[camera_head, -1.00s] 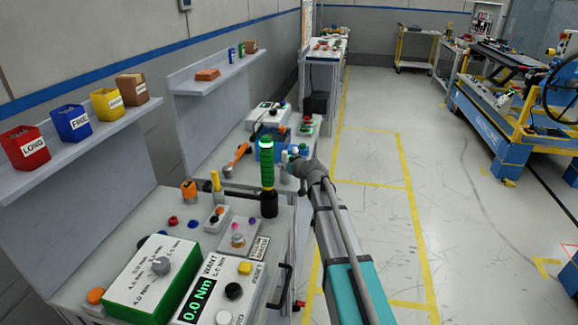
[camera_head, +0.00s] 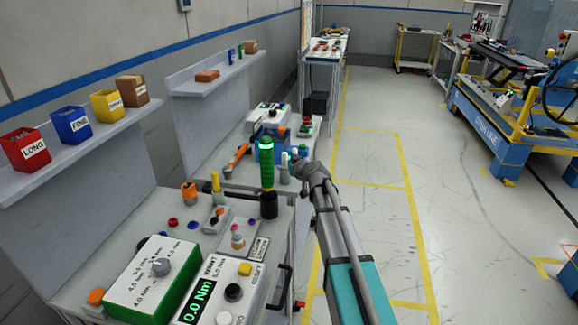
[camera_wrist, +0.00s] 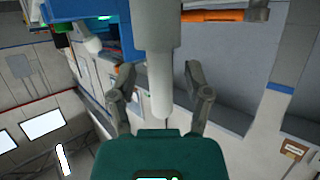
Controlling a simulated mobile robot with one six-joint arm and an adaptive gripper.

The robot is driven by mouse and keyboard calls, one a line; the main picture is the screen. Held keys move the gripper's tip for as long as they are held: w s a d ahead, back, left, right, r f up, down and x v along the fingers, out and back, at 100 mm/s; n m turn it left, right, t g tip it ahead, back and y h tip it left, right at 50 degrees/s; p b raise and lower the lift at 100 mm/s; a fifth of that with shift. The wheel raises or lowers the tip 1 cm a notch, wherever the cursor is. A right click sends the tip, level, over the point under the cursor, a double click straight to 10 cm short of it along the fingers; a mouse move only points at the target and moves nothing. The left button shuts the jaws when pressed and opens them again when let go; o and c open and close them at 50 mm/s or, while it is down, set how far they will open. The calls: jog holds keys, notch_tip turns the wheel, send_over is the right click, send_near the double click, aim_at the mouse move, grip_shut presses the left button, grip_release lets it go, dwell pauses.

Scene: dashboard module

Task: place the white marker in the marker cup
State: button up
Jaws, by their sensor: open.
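The white marker (camera_wrist: 160,88) stands with one end in a grey cylinder that looks like the marker cup (camera_wrist: 152,28) in the wrist view. My gripper (camera_wrist: 160,72) is open, with one finger on each side of the marker and a visible gap on both sides. In the head view, my gripper (camera_head: 296,160) is at the far bench, beside the small white marker (camera_head: 285,159) above the grey cup (camera_head: 284,175). How deep the marker sits is hidden inside the cup.
A green-and-black handled tool (camera_head: 267,175) stands close in front and left of my gripper. A blue device (camera_head: 268,142) is behind the cup. An orange tool (camera_head: 237,158) lies to the left. The floor (camera_head: 370,210) to the right is clear.

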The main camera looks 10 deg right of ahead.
jog(key=p+v, duration=0.3)
jog(key=v, duration=0.7)
jog(key=shift+s, duration=0.35)
jog(key=shift+d+r, duration=0.15)
jog(key=s+a+f+g, duration=0.2)
jog(key=s, duration=0.2)
jog(key=s+a+f+g, duration=0.2)
jog(key=s+f, duration=0.1)
jog(key=s, duration=0.1)
jog(key=s+a+f+g, duration=0.2)
jog(key=s+f, duration=0.1)
jog(key=s, duration=0.1)
jog(key=shift+m, duration=0.3)
jog(key=s+d+f+m+g+h, duration=0.1)
jog(key=s+f+m+g+h, duration=0.1)
jog(key=s, duration=0.5)
jog(key=s+d+f+m+g+h, duration=0.1)
jog(key=s+f+m+g+h, duration=0.1)
jog(key=s, duration=0.6)
jog(key=g+h, duration=0.1)
jog(key=g, duration=0.1)
jog(key=shift+d+g, duration=0.4)
